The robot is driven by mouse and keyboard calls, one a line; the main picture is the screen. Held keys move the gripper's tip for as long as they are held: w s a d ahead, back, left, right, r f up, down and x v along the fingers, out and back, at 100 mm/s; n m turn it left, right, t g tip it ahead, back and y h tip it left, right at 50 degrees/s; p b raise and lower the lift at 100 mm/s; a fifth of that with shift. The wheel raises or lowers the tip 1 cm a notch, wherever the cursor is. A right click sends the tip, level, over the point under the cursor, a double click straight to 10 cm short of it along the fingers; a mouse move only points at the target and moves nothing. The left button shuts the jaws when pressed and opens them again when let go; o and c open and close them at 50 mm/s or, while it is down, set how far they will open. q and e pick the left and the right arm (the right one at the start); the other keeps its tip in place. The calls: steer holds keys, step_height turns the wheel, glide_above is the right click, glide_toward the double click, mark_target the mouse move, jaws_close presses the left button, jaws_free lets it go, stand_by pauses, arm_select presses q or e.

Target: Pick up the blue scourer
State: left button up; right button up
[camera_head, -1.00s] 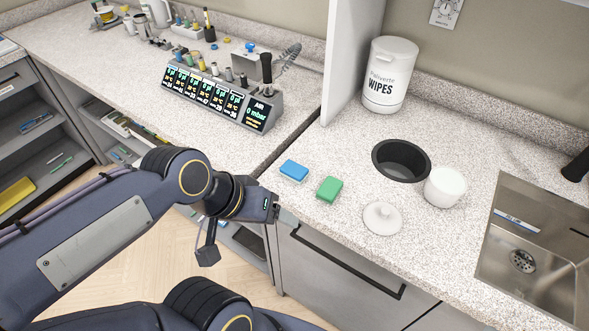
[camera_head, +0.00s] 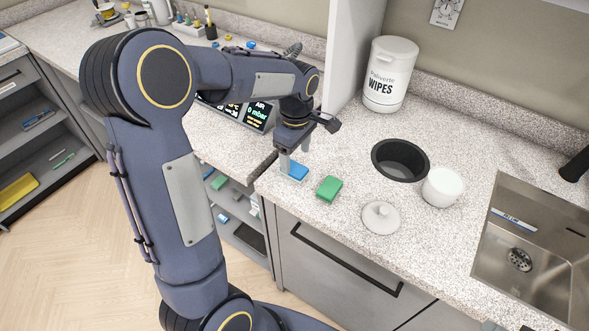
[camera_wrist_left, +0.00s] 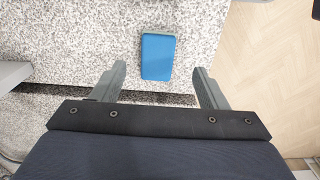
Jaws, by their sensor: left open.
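The blue scourer (camera_head: 297,172) lies flat on the speckled counter near its front edge, left of the green scourer (camera_head: 329,188). My left gripper (camera_head: 294,161) points down over the blue scourer, with its fingers in front of part of it. In the left wrist view the blue scourer (camera_wrist_left: 157,56) lies beyond the fingertips and sideways between their lines. My left gripper (camera_wrist_left: 161,78) is open and empty there. I cannot tell from these views how high the fingertips are above the counter. My right gripper is not in view.
A white lid (camera_head: 381,217), a white cup (camera_head: 442,187) and a round dark opening (camera_head: 401,160) are to the right. The wipes tub (camera_head: 390,74) stands behind. A white partition (camera_head: 350,55) rises behind my gripper. The sink (camera_head: 535,250) is at far right.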

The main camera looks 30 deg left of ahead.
mark_target(295, 168)
arm_select(q)
steer(key=f, duration=0.3)
steer(key=f+p, duration=0.1)
steer(key=f, duration=0.1)
steer(key=shift+w+a+f, duration=0.1)
steer(key=shift+w+a, duration=0.1)
steer(key=shift+a, duration=0.05)
steer(key=shift+c, duration=0.5)
steer(key=c, duration=1)
